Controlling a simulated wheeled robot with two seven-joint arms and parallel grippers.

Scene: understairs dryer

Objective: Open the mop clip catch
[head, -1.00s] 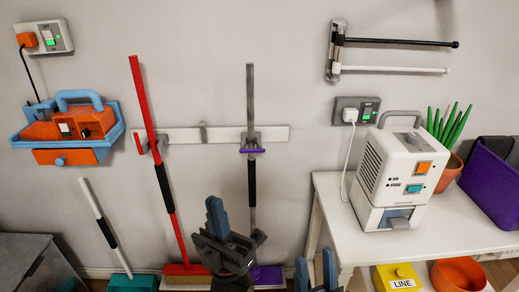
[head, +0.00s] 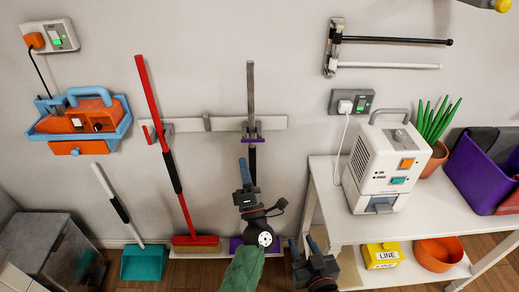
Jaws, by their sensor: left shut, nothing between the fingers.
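The mop (head: 251,90) hangs upright on the wall, its grey handle held in a clip on the white rail. The clip's purple catch (head: 252,140) crosses in front of the handle, at the rail's lower edge; it looks closed. A purple mop head (head: 236,243) shows low by the floor, partly hidden by my arm. My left gripper (head: 244,164) is shut and empty, pointing up just below the catch and slightly left of it. I cannot tell whether it touches the mop. My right gripper (head: 303,244) is open and empty, lower right, before the white table's left leg.
An orange and blue caddy (head: 80,125) is on the wall. The white table (head: 420,210) with a white machine (head: 380,165) stands at right.

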